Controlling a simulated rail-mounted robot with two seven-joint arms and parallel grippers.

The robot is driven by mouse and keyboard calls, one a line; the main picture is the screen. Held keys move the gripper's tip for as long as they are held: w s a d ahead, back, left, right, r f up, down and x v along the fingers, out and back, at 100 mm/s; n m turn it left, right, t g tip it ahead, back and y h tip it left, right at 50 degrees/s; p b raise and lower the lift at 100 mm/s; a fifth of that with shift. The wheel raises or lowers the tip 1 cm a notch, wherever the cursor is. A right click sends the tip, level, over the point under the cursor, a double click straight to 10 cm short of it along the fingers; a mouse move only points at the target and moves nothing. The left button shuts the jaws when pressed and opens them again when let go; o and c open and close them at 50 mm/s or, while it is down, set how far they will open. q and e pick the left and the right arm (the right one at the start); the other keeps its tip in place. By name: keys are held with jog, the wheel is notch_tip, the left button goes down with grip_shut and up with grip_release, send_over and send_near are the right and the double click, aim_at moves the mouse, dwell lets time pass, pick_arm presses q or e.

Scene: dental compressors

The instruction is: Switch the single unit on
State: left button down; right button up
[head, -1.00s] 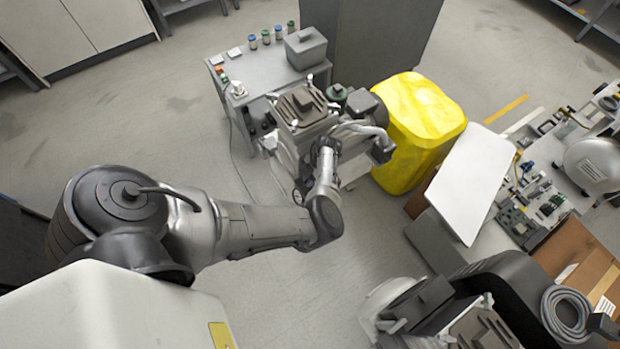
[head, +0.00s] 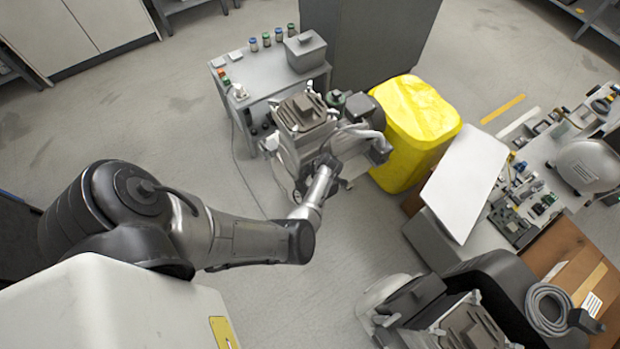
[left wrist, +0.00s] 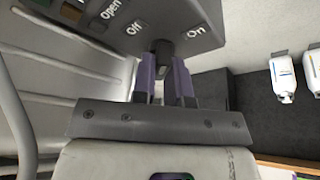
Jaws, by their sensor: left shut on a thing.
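The compressor unit (head: 303,115) stands near the middle of the head view, with a brown ribbed top and grey body. My left gripper (head: 328,160) is at its near side, and the unit's front panel is hidden from the head view. In the left wrist view, a dark panel (left wrist: 180,14) carries the labels Open, Off and On. A small dark switch knob (left wrist: 163,47) sticks out below and between Off and On. The purple fingers of my left gripper (left wrist: 166,78) are shut on this knob. Its exact setting cannot be told. My right gripper is not in view.
A grey cart (head: 262,78) with small bottles and a grey box stands behind the unit. A yellow bin (head: 415,120) stands close to its right. Another machine (head: 455,318) is at the lower right, near a cluttered bench (head: 535,190). The floor at left is open.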

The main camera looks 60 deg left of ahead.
pick_arm(q)
jog(key=m+t+p, duration=0.1)
jog(key=m, duration=0.2)
jog(key=m+t+y+p, duration=0.1)
jog(key=m+p, duration=0.1)
jog(key=shift+r+m, duration=0.15)
jog(key=shift+m, duration=0.25)
jog(key=shift+m+t+p, duration=0.3)
jog(key=shift+m+p, duration=0.05)
jog(key=shift+m, duration=0.35)
jog(key=c, duration=1.1)
grip_release()
jog(key=shift+c, duration=0.2)
jog(key=shift+s, duration=0.1)
jog(key=shift+d, duration=0.1)
